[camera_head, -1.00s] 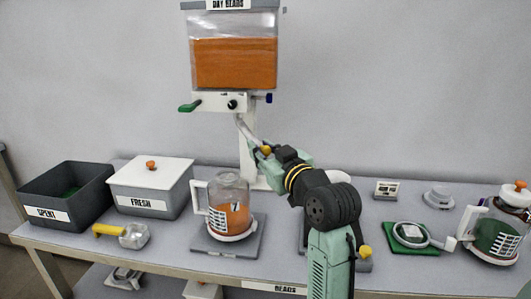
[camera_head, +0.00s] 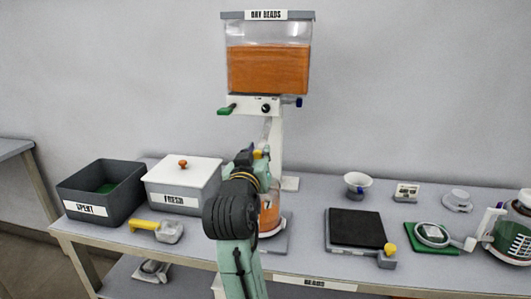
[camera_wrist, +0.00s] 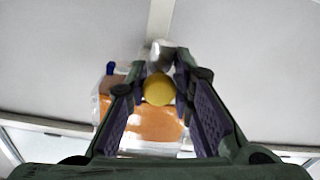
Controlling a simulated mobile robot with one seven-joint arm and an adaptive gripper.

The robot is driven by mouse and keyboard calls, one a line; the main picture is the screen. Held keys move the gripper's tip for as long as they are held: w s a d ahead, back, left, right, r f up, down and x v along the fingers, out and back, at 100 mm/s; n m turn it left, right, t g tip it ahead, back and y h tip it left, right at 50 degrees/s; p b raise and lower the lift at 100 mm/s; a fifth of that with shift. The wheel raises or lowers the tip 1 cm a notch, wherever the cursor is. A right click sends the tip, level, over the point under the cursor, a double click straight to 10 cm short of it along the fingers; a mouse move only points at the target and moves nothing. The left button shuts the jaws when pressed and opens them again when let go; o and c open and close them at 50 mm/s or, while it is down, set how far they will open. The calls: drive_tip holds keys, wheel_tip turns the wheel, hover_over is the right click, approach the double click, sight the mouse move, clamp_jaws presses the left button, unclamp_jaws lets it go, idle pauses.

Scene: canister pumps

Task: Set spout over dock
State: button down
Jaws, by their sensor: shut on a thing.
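The clear spout (camera_head: 267,131) hangs from the valve block of the dispenser (camera_head: 268,68), which is labelled DRY BEADS and holds orange beads. My gripper (camera_head: 256,156) is at the spout's lower end, shut on its yellow knob (camera_wrist: 158,88), which sits between the fingertips in the wrist view. Below is a jar of orange beads (camera_head: 269,217), marked 7, on a grey dock plate (camera_head: 278,243). My arm hides most of the jar and part of the plate. I cannot tell whether the spout's mouth is exactly above the jar.
A black-topped pad (camera_head: 356,228) with a yellow knob stands empty to the right. A white funnel cup (camera_head: 357,182) is behind it. The SPENT bin (camera_head: 99,190), FRESH box (camera_head: 182,182) and yellow-handled scoop (camera_head: 158,229) are left.

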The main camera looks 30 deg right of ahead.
drive_tip(key=shift+w+r, duration=0.1)
idle(0.4)
drive_tip(key=c, duration=1.4)
unclamp_jaws()
drive_tip(key=shift+a, duration=0.1)
drive_tip(key=v, duration=0.7)
drive_tip(key=shift+a, duration=0.25)
